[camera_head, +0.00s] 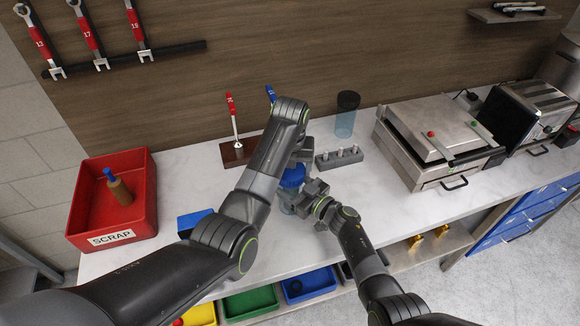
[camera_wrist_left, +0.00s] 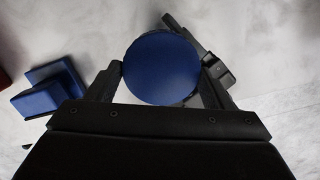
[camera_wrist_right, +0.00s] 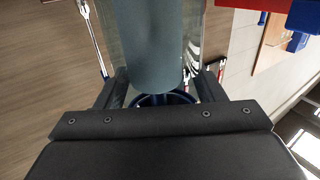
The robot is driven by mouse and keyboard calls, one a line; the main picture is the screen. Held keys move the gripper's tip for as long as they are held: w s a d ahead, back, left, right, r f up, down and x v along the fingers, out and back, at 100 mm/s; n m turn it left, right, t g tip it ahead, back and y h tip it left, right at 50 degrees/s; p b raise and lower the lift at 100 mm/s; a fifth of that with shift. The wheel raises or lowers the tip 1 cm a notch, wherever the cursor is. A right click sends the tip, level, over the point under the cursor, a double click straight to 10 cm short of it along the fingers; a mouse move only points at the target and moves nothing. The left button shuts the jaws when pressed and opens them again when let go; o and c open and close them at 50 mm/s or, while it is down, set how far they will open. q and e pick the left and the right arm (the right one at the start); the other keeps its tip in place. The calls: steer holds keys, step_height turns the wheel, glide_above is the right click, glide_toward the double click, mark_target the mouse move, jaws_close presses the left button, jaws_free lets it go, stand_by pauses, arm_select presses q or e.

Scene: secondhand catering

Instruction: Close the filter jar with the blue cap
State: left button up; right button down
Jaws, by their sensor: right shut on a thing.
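The clear filter jar (camera_head: 287,207) stands upright at the counter's middle, largely hidden by my grippers. It shows inverted in the right wrist view (camera_wrist_right: 187,40), with a grey cylindrical filter (camera_wrist_right: 152,45) inside. The round blue cap (camera_head: 293,176) is at the jar's top, below my left gripper (camera_head: 300,163). In the left wrist view the blue cap (camera_wrist_left: 162,68) lies between both fingers, their tips at its rim. I cannot tell whether they grip it or whether it is fully seated. My right gripper (camera_head: 302,198) is shut on the jar from the right.
A red scrap bin (camera_head: 148,165) holds a brown, blue-topped item at left. A dark-lidded clear container (camera_head: 346,118), a grey rack (camera_head: 338,158) and a steel press grill (camera_head: 435,135) stand behind and right. Blue blocks (camera_wrist_left: 48,90) lie left of my grippers. The front right counter is clear.

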arm_select(q)
steer(key=o, duration=0.4)
steer(key=shift+r, duration=2.25)
steer(key=shift+c, duration=0.2)
